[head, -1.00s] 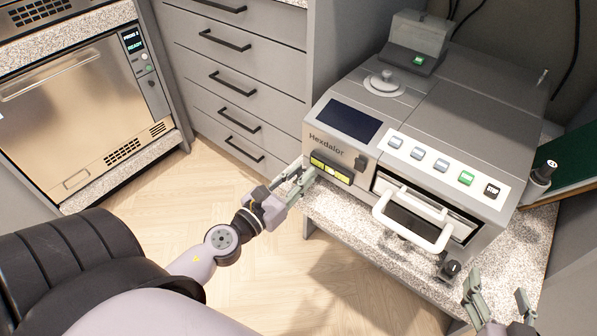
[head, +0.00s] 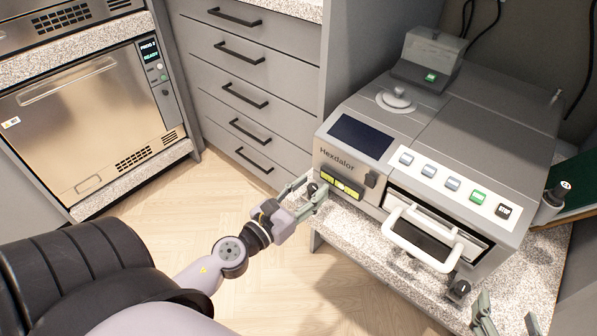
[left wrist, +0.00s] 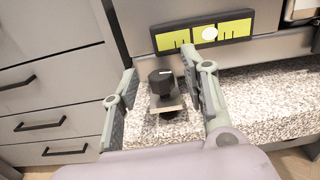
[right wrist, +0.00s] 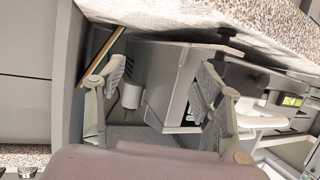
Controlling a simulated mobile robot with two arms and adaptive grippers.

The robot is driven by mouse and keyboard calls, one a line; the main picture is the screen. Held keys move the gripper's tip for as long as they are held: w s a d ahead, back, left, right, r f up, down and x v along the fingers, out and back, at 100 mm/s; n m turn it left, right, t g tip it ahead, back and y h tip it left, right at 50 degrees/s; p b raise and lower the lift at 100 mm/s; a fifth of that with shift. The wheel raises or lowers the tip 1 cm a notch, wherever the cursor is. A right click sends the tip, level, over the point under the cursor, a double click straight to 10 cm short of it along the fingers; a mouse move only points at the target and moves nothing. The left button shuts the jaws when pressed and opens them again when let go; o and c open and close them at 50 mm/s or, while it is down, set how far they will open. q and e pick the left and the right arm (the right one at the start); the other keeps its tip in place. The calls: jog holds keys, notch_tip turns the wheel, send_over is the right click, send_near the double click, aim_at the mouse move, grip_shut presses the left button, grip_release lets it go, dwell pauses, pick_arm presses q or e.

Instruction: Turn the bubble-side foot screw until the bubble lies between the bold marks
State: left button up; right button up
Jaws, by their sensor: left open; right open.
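The bubble-side foot screw (left wrist: 162,82) is a black knob under the front left corner of the grey Hexdalor autoclave (head: 440,130). My left gripper (left wrist: 163,82) is open, with one finger on either side of the knob and gaps visible. In the head view this gripper (head: 305,188) is at that corner. The yellow-green level vial (left wrist: 175,42) is just above; its pale round bubble (left wrist: 209,33) lies right of the vial's middle. Dark marks show, but I cannot tell which are bold. My right gripper (head: 506,308) is open and empty at the lower right.
Another black foot screw (head: 459,288) stands under the autoclave's front right. The white door handle (head: 420,245) juts out above the speckled counter (head: 400,270). Drawers (head: 245,90) and a steel oven (head: 90,110) stand to the left, with open floor in front.

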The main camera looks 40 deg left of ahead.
pick_arm(q)
jog(key=s+a, duration=0.1)
jog(key=s, duration=1.1)
jog(key=shift+c, duration=0.2)
